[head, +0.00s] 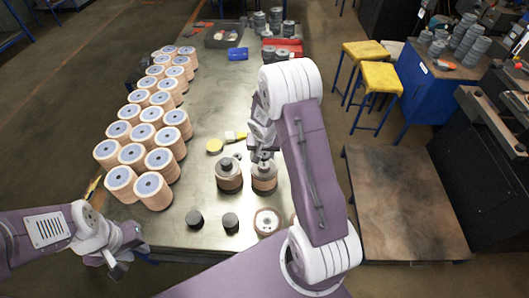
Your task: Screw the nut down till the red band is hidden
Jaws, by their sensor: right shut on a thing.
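Two short flap disc stacks with dark tops stand side by side on the metal table (205,110): a left stack (229,181) and a right stack (264,183). My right gripper (263,157) points down at the top of the right stack and is shut on a small dark piece there, apparently the nut. The fingers and arm mostly hide the nut, and I cannot make out a red band. The left stack shows a small dark knob on top. My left gripper (119,270) is empty beside the table's front left edge; its jaw opening is too small to read.
Many orange-sided disc rolls (160,160) fill the table's left side. Two dark cylinders (195,219) and a pale round disc (267,221) stand near the front edge. A yellow round item (215,146) lies mid-table.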

